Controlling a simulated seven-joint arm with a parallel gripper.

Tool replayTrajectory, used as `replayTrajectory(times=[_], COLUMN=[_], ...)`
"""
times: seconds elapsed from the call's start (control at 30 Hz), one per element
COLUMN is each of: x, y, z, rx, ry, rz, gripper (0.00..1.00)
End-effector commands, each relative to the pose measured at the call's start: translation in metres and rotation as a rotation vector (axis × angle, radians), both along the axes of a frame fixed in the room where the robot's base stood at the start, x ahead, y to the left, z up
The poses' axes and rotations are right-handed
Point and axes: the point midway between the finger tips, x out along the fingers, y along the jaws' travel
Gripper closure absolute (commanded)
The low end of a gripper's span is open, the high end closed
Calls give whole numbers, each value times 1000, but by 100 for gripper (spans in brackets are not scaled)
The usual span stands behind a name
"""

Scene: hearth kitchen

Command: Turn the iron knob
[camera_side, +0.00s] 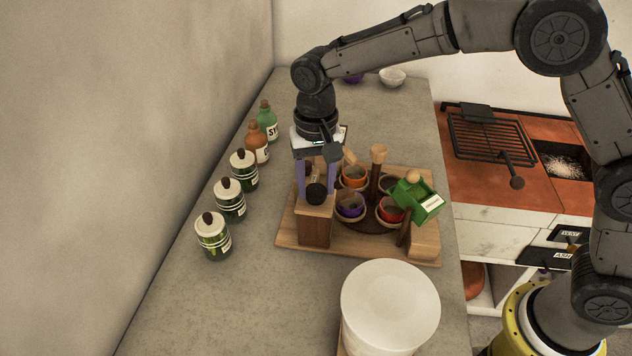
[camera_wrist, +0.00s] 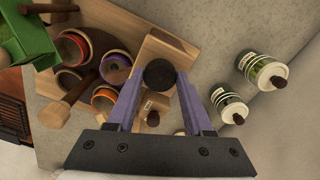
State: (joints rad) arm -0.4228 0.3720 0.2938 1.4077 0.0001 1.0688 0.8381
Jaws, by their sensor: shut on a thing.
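The iron knob (camera_side: 316,194) is a black round knob on top of a wooden block (camera_side: 315,228) at the front left of a wooden board. In the wrist view the knob (camera_wrist: 159,74) shows as a dark disc between the fingertips. My gripper (camera_side: 316,188) points down with its two purple fingers on either side of the knob, shut on it. The gripper also shows in the wrist view (camera_wrist: 160,82). Any mark showing the knob's turn angle cannot be made out.
A wooden board (camera_side: 290,241) carries cups of coloured contents and a green box (camera_side: 417,200) right of the knob. Jars (camera_side: 229,200) and bottles (camera_side: 257,146) line the left. A white round container (camera_side: 390,306) stands in front. A grill (camera_side: 490,138) is at right.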

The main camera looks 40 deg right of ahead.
Motion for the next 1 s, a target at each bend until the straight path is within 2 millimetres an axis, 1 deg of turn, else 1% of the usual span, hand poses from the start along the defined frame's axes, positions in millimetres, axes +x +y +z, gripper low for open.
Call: replayTrajectory(times=[0.5,0.53,0.6,0.67,0.7,1.0], x=[1,1,1,1,0,0], y=[0,0,0,0,0,0], z=[2,2,2,2,1,2], rx=[2,2,2,2,1,0], ry=[-4,-4,-4,-4,-3,-1], rz=[-19,-19,-19,-19,-19,-18], gripper=[100,45,32,22,19,19])
